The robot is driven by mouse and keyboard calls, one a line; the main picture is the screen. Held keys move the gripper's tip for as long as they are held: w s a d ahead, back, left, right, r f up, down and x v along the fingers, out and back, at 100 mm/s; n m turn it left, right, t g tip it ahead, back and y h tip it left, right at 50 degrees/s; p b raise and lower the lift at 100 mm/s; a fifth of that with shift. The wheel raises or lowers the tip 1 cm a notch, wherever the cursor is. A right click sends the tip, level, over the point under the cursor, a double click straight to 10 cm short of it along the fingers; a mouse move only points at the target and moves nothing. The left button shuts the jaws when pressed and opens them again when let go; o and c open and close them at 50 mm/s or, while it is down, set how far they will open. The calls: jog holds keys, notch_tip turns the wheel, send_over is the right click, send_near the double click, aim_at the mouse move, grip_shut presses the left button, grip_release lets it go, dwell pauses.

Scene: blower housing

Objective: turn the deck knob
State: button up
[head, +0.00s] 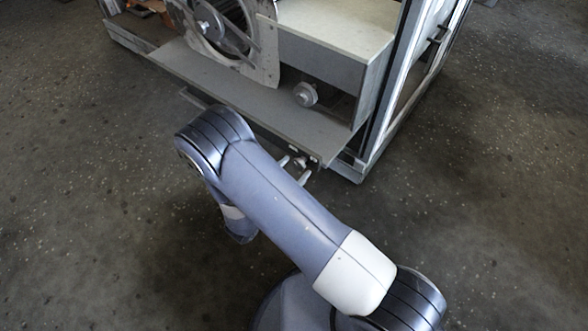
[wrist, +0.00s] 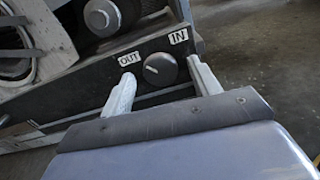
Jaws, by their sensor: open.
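A dark round knob (wrist: 160,69) with a pale pointer line sits on the dark front face of the housing's deck. A white OUT label (wrist: 129,59) is at its upper left and an IN label (wrist: 178,36) at its upper right. My gripper (wrist: 160,70) is open, with one pale finger on each side of the knob. Whether either finger touches it is not clear. In the head view my fingertips (head: 294,169) show at the deck's front edge, partly behind my arm; the knob is too small to make out well there.
The grey deck (head: 230,98) extends behind the front face. A pale round fitting (head: 306,94) stands out above it, beside the round blower opening (head: 212,25). A metal frame post (head: 378,120) rises at the right. The speckled floor in front is clear.

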jog(key=shift+w+d, duration=0.2)
jog(key=shift+w, duration=0.05)
jog(key=shift+c, duration=0.2)
jog(key=c, duration=1)
jog(key=shift+o, duration=0.2)
jog(key=shift+m+b, duration=0.3)
jog(key=shift+b, duration=0.05)
jog(key=m+b, duration=0.3)
jog(key=shift+f, duration=0.2)
jog(key=shift+d+r+m+b, duration=0.1)
jog(key=shift+r+m+b, duration=0.05)
jog(key=shift+m+b, duration=2)
jog(key=shift+m, duration=0.35)
